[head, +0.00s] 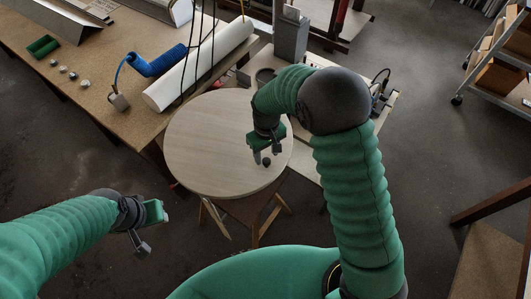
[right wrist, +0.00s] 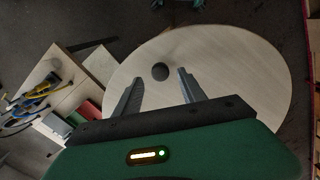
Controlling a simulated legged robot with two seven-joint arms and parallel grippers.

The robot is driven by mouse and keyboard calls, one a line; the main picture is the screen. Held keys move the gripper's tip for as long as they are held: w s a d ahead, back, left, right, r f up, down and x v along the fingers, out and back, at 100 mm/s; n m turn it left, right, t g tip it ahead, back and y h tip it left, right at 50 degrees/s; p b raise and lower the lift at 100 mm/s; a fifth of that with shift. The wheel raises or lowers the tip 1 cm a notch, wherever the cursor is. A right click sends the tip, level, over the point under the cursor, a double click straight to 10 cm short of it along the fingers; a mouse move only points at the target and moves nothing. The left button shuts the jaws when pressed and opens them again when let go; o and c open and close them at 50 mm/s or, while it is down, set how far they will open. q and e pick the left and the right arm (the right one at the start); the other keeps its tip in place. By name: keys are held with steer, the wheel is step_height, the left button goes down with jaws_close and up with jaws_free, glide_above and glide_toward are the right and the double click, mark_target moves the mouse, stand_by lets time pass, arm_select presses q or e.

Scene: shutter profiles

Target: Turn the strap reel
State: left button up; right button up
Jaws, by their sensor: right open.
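A large pale wooden round disc (head: 205,150), which I take to be the strap reel, lies flat near the middle of the head view. A small dark round knob (head: 267,163) sits on it near its front right edge. My right gripper (head: 267,154) is open, pointing down over the disc close to the knob. In the right wrist view the knob (right wrist: 160,72) shows between the lines of the two fingers (right wrist: 156,82), around their tips, with nothing gripped. The disc (right wrist: 235,65) fills much of that view. My left gripper (head: 160,214) is away at the lower left; its jaws are unclear.
A grey post (head: 290,38) stands behind the disc. A shelf cart (head: 500,60) is at the far right.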

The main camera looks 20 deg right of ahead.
steer(key=shift+s+d+f, duration=0.1)
steer(key=shift+d+f, duration=0.05)
steer(key=shift+f, duration=0.5)
steer(key=shift+s+d+f, duration=0.1)
steer(key=shift+d+f, duration=0.05)
steer(key=shift+f, duration=0.45)
steer(key=shift+a, duration=0.35)
steer(key=shift+c, duration=0.6)
steer(key=shift+w+a, duration=0.1)
steer(key=shift+a, duration=0.1)
steer(key=c, duration=0.5)
steer(key=shift+d, duration=0.1)
jaws_close()
steer(key=shift+d, duration=0.15)
